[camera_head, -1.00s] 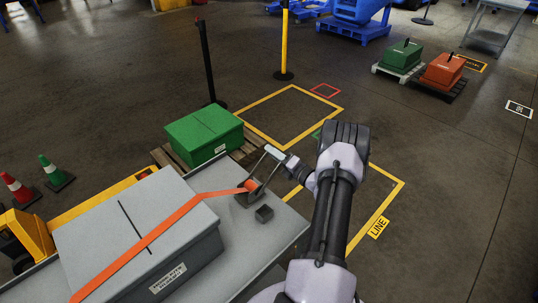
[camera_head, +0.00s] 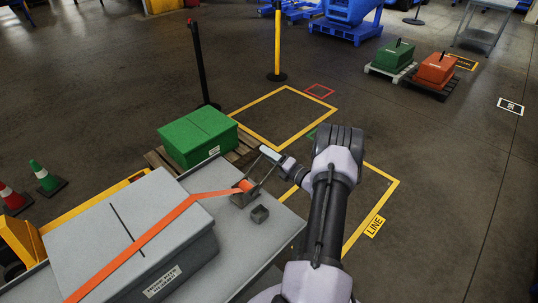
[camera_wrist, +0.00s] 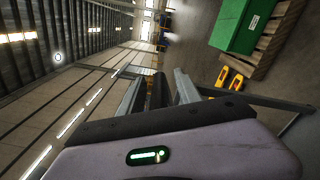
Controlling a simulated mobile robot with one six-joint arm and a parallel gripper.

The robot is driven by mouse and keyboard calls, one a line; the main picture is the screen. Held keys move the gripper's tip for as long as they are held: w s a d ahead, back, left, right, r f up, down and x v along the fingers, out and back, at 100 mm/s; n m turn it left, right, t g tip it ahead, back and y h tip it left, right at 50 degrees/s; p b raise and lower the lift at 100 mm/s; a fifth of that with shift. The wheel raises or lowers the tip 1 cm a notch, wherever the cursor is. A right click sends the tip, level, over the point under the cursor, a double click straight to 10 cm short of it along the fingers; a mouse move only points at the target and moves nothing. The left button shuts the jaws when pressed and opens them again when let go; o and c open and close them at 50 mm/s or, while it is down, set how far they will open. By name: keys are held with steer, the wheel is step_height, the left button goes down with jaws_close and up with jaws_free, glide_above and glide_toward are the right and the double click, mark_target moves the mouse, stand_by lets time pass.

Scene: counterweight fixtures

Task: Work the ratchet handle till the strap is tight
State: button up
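An orange strap (camera_head: 140,244) runs over a grey lidded weight box (camera_head: 110,225) to a ratchet (camera_head: 243,197) on the grey deck. Orange webbing is wound at the ratchet. The ratchet handle (camera_head: 257,174) stands raised, tilted up and to the right. My gripper (camera_head: 271,154) is at the handle's upper end and looks shut on it. In the wrist view, the two fingers (camera_wrist: 158,92) stand close together with dark parts between them; the handle's grey side bar (camera_wrist: 265,101) extends to the right. The gripped part is mostly hidden.
A small dark open block (camera_head: 260,214) sits on the deck (camera_head: 240,245) near the ratchet. A green box (camera_head: 198,137) on a pallet stands just beyond. Posts (camera_head: 277,45) and cones (camera_head: 47,178) stand around.

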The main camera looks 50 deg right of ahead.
steer(key=s+a+p, duration=0.2)
steer(key=s+p, duration=0.1)
steer(key=s, duration=1.4)
steer(key=shift+s, duration=0.2)
steer(key=shift+d, duration=0.1)
